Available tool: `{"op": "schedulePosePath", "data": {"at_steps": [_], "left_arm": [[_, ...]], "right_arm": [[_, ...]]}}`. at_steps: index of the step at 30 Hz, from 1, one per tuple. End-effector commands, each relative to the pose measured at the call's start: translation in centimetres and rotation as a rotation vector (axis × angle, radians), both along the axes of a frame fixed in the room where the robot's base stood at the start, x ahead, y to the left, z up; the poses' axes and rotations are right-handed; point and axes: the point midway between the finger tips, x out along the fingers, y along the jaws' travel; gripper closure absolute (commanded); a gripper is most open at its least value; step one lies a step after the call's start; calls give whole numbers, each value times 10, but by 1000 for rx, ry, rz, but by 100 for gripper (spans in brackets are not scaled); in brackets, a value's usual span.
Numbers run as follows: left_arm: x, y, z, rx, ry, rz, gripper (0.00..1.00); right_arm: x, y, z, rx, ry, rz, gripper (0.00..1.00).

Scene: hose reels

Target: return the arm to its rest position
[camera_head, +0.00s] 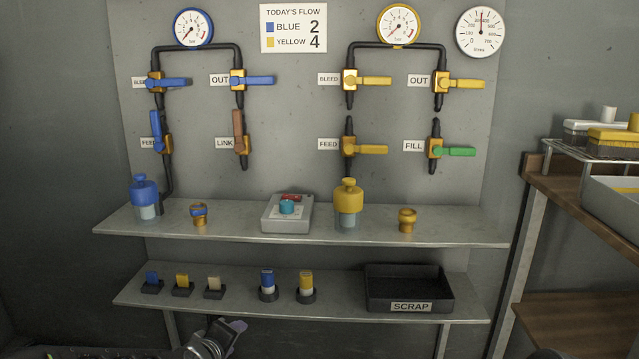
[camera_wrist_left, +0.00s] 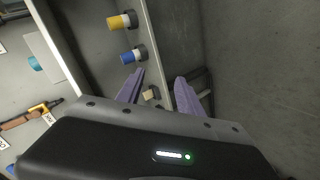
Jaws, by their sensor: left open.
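My left arm enters at the bottom of the head view, and its gripper (camera_head: 226,334) is low in front of the lower shelf (camera_head: 340,311). In the left wrist view the two purple fingers (camera_wrist_left: 160,88) are spread apart with nothing held between them. A beige block (camera_wrist_left: 150,94) shows in the gap between the fingers, farther off on the shelf. My right gripper is not in view; only a small dark shape, possibly mine, shows at the bottom right edge of the head view.
The upper shelf (camera_head: 250,229) holds a blue bottle (camera_head: 144,195), a yellow bottle (camera_head: 348,203) and a grey box (camera_head: 287,214). The lower shelf holds small coloured pieces and a black scrap tray (camera_head: 410,307). Pipes with valves cover the panel. A wooden rack (camera_head: 573,210) stands right.

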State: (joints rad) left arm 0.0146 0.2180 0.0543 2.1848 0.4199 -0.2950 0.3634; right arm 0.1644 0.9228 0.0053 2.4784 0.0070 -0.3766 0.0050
Motion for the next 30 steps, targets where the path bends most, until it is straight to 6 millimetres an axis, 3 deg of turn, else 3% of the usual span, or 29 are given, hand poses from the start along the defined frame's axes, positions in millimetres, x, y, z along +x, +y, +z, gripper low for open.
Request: {"op": "schedulePosePath", "data": {"at_steps": [1, 6, 10, 15, 21, 23, 24, 30], "left_arm": [[-15, -9, -43, 81, 62, -77, 56], [-82, -38, -164, 307, 227, -373, 56], [-149, -60, -237, 379, 343, -580, 56], [-227, -79, -296, 362, 473, -737, 56], [-309, -93, -341, 285, 630, -823, 56], [-326, -94, -347, 259, 672, -825, 56], [-321, -95, -322, 266, 659, -826, 56], [-323, -97, -270, 263, 661, -834, 56]], "right_arm": [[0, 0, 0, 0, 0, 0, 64], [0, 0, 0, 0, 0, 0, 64], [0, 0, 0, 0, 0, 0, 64], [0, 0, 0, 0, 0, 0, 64], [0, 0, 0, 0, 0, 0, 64], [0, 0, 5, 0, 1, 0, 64], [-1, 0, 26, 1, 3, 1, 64], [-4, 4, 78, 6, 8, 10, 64]]}}
